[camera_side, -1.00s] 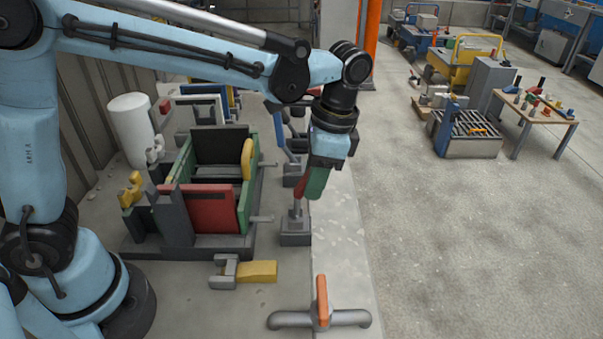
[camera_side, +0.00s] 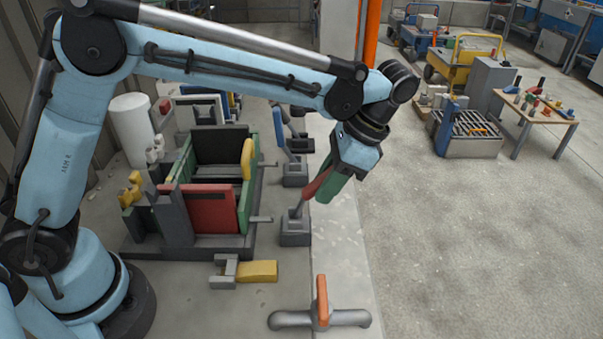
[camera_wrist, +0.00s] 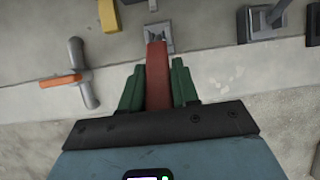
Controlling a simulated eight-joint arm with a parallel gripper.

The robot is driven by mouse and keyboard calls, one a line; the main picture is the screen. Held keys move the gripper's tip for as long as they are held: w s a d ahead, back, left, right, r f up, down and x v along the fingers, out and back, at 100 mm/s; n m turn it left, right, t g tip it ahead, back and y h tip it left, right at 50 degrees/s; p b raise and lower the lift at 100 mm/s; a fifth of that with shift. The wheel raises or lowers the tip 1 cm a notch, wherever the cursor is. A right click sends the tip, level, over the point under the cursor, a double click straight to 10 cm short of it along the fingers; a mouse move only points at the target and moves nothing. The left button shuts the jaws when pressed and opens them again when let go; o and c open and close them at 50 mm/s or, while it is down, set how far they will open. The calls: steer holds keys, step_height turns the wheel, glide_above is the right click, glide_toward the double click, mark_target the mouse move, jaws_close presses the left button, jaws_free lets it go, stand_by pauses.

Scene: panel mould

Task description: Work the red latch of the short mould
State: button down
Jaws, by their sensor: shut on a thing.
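The red latch (camera_side: 317,182) is a lever whose grey rod rises from a dark grey base block (camera_side: 295,234) to the right of the mould (camera_side: 210,212). It leans up and to the right in the side view. My gripper (camera_side: 325,188) has green fingers and is shut on the red latch's handle. In the wrist view, the red latch (camera_wrist: 157,75) lies between the two green fingers of my gripper (camera_wrist: 158,84). The fingers hide part of the handle in the side view. The mould has green side walls, a red front panel and a yellow piece on its right wall.
Another lever (camera_side: 291,150) on a grey base stands behind the red one. An orange-handled grey fitting (camera_side: 321,305) and a yellow clamp piece (camera_side: 257,271) lie in front. Another mould (camera_side: 200,110) and a white cylinder (camera_side: 131,128) stand behind.

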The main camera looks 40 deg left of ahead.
steer(key=c, duration=0.9)
jaws_free()
steer(key=shift+v, duration=6.05)
